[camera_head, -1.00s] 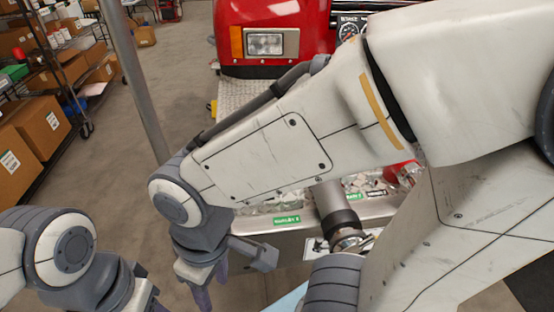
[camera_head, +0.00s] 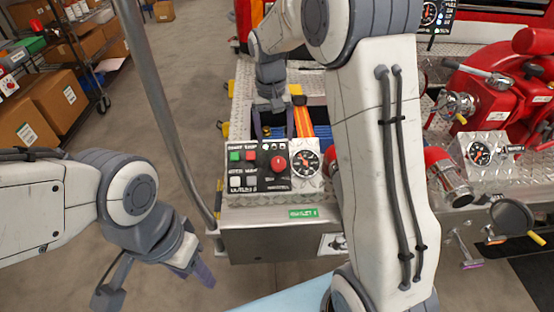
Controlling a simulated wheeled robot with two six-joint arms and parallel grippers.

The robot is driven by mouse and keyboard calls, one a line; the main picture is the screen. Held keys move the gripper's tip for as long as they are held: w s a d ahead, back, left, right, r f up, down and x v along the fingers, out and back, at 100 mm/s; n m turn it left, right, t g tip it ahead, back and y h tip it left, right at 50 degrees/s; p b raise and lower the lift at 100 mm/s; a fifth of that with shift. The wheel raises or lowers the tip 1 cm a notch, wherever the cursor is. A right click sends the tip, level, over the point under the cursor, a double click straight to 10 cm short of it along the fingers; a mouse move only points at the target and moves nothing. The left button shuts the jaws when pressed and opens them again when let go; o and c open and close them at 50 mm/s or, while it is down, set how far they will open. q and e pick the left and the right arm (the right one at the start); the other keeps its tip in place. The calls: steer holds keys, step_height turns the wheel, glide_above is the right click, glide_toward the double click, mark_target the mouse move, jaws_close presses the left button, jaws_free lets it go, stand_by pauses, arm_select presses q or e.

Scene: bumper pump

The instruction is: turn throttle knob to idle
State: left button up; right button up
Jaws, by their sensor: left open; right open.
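A red knob (camera_head: 278,163), likely the throttle knob, sits on a black control panel (camera_head: 262,184) between push buttons and a round gauge (camera_head: 305,165). Its pointer setting is too small to read. My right gripper (camera_head: 274,126) is open and empty, pointing down just behind the panel, apart from the knob. My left gripper (camera_head: 155,284) is open and empty at the lower left, in front of the metal bumper (camera_head: 265,242) and away from the panel.
A grey pole (camera_head: 160,105) rises left of the bumper. Red pump parts (camera_head: 500,88) and a small gauge box (camera_head: 488,152) stand at the right. Orange and blue hoses (camera_head: 304,122) lie in a tray behind the panel. Shelves with boxes (camera_head: 52,102) are at the far left.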

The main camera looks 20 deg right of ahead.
mark_target(278, 161)
steer(key=shift+w+d+f, duration=0.1)
steer(key=shift+d+f, duration=0.2)
steer(key=shift+f, duration=0.1)
step_height(278, 161, down, 10)
steer(key=shift+d+r, duration=0.15)
steer(key=shift+r, duration=0.05)
jaws_close()
